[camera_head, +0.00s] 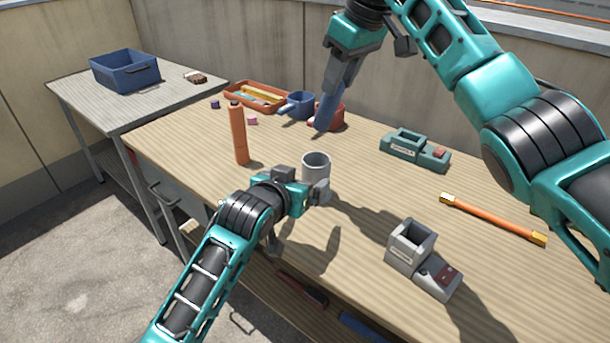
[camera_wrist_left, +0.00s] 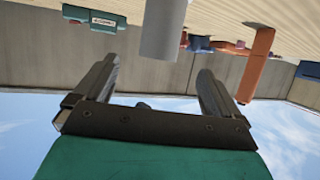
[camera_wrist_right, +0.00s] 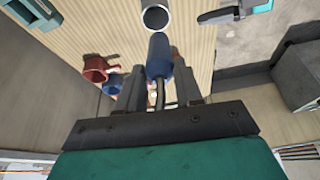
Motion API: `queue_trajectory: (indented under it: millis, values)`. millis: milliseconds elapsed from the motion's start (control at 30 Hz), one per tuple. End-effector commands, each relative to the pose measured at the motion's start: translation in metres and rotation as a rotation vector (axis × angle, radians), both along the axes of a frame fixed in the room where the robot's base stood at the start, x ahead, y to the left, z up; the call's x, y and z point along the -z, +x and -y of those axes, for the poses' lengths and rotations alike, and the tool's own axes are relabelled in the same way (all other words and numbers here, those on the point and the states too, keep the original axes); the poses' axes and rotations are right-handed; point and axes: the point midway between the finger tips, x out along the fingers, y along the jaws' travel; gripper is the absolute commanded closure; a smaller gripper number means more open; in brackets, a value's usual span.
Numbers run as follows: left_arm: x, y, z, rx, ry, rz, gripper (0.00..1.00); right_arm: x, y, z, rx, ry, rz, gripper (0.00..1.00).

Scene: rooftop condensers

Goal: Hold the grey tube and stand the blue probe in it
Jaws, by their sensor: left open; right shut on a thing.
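The grey tube (camera_head: 316,168) stands upright and open-topped on the wooden bench, near its middle. My left gripper (camera_head: 312,192) is low beside it with jaws open. In the left wrist view the tube (camera_wrist_left: 163,28) shows ahead of and between the spread fingers, not clamped. My right gripper (camera_head: 343,72) is shut on the blue probe (camera_head: 325,108), which hangs down, slightly tilted, above the bench behind the tube. In the right wrist view the probe (camera_wrist_right: 159,58) points toward the tube's open mouth (camera_wrist_right: 155,17) and is apart from it.
An orange cylinder (camera_head: 238,133) stands left of the tube. A grey holder (camera_head: 410,243), a green holder (camera_head: 402,143) and an orange rod (camera_head: 492,218) lie to the right. An orange tray (camera_head: 256,97), blue cup (camera_head: 300,105) and red object (camera_head: 338,118) sit at the back.

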Motion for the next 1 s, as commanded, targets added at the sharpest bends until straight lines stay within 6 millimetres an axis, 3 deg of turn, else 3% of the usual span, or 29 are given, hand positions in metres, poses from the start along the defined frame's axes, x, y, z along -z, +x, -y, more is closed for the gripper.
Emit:
queue_trajectory:
  millis: [600,1000]
  values:
    - [0.03,0.07,0.025,0.001,0.002,0.002,0.03,-0.001,0.0,0.0,-0.001,0.001,0.002,1.0]
    - [0.042,0.097,0.035,0.001,0.001,0.003,0.03,-0.001,0.0,0.0,-0.001,0.001,0.002,1.0]
